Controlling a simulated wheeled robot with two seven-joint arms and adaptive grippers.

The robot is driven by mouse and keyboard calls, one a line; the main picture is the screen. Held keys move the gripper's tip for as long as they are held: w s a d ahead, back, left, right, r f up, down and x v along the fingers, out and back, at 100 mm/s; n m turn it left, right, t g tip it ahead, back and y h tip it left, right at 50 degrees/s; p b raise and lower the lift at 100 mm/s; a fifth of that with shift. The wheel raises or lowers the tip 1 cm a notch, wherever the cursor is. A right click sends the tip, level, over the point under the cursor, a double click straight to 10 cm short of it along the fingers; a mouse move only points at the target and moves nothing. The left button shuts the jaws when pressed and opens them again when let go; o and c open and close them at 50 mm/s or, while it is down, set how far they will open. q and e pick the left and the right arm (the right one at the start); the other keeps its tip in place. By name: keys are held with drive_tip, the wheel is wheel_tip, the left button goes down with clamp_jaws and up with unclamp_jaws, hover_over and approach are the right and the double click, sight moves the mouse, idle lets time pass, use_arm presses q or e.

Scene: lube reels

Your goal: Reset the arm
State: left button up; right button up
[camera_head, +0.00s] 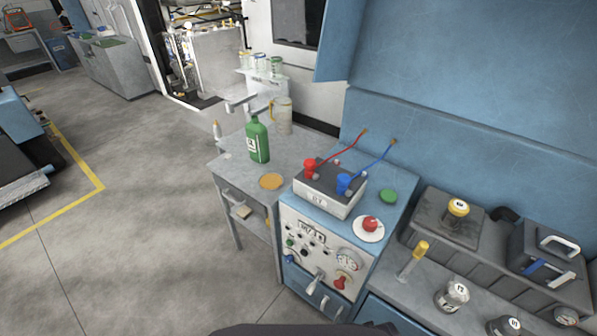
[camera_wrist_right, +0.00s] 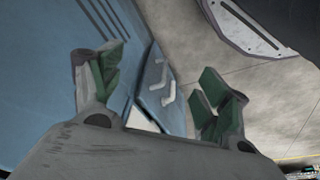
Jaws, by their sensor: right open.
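My right gripper (camera_wrist_right: 158,90) shows in the right wrist view with its two green-padded fingers spread wide apart. Nothing is between the fingers. Behind them are a blue surface with small light handles (camera_wrist_right: 168,92) and the grey floor. Neither gripper shows in the head view, and my left gripper is in no frame.
In the head view a blue cabinet (camera_head: 390,225) carries a battery-like box (camera_head: 327,199) with red and blue clamps. A grey table (camera_head: 226,172) to its left holds a green bottle (camera_head: 258,142) and a jug (camera_head: 282,115). A grey bench with several containers is at right. Open floor (camera_head: 130,210) lies left.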

drive_tip(key=s+d+f+b, duration=0.2)
drive_tip(key=s+f, duration=0.9)
drive_tip(key=f, duration=0.1)
drive_tip(key=s+d+f+g+b, duration=0.1)
drive_tip(key=s+d+f+b, duration=0.1)
drive_tip(key=s+f, duration=0.8)
wheel_tip(320, 180, down, 3)
drive_tip(key=shift+s+d+r+b, duration=0.1)
drive_tip(key=shift+s+d+b, duration=0.3)
drive_tip(key=shift+d, duration=0.35)
drive_tip(key=shift+s, duration=0.15)
